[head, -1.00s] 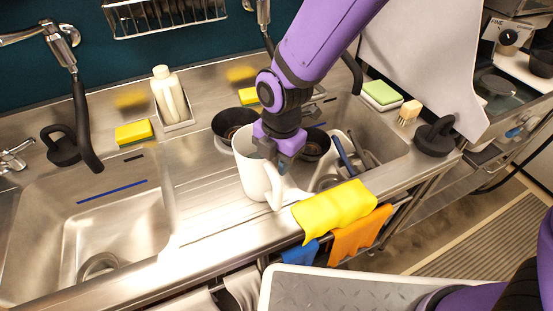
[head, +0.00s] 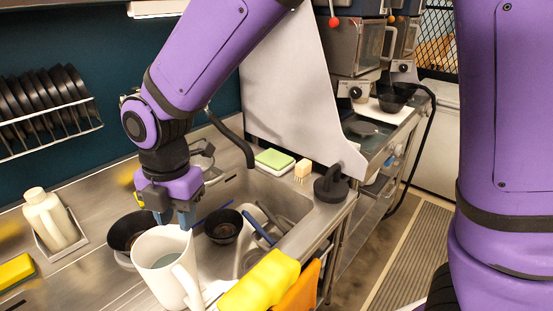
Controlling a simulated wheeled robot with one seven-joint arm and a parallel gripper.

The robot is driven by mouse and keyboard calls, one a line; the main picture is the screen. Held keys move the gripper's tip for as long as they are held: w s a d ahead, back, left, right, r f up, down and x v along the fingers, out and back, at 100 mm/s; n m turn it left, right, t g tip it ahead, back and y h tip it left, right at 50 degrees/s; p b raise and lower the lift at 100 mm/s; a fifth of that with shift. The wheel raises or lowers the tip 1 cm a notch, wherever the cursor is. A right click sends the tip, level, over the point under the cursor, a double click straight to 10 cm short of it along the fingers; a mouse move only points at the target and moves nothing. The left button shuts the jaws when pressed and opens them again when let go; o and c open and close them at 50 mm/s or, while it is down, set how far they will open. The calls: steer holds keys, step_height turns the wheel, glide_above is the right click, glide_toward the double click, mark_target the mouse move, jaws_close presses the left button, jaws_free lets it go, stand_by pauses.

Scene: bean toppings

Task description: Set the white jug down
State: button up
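The white jug (head: 160,268) stands upright at the lower left of the head view, its handle (head: 189,272) toward the lower right. The picture's bottom edge cuts off its base, so what it rests on is hidden. My gripper (head: 173,217) points down at the jug's far rim. Its two blue-grey fingers appear apart, with a gap between them. Whether a finger still touches the rim is unclear.
A dark bowl (head: 125,229) sits behind the jug, and another (head: 223,227) is in the sink (head: 290,205). A yellow cloth (head: 262,282) drapes over the front edge to the right. A soap bottle (head: 50,220) stands at left.

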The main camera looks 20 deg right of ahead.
steer(key=d+r+m+t, duration=0.1)
steer(key=d+r+m, duration=0.55)
steer(key=d, duration=0.25)
steer(key=d+r+m+t, duration=0.2)
steer(key=d+r+m, duration=0.4)
steer(key=d, duration=0.4)
steer(key=s+d+r+m+t, duration=0.1)
steer(key=s+d+m, duration=0.4)
steer(key=d+m, duration=0.3)
steer(key=s+d+r+m+t, duration=0.1)
steer(key=s+d+r+m, duration=0.1)
steer(key=s+d+m, duration=0.3)
steer(key=d+m, duration=0.3)
steer(key=m, duration=0.1)
steer(key=shift+s+t+h, duration=0.15)
steer(key=shift+t+h, duration=0.15)
steer(key=shift+m, duration=0.25)
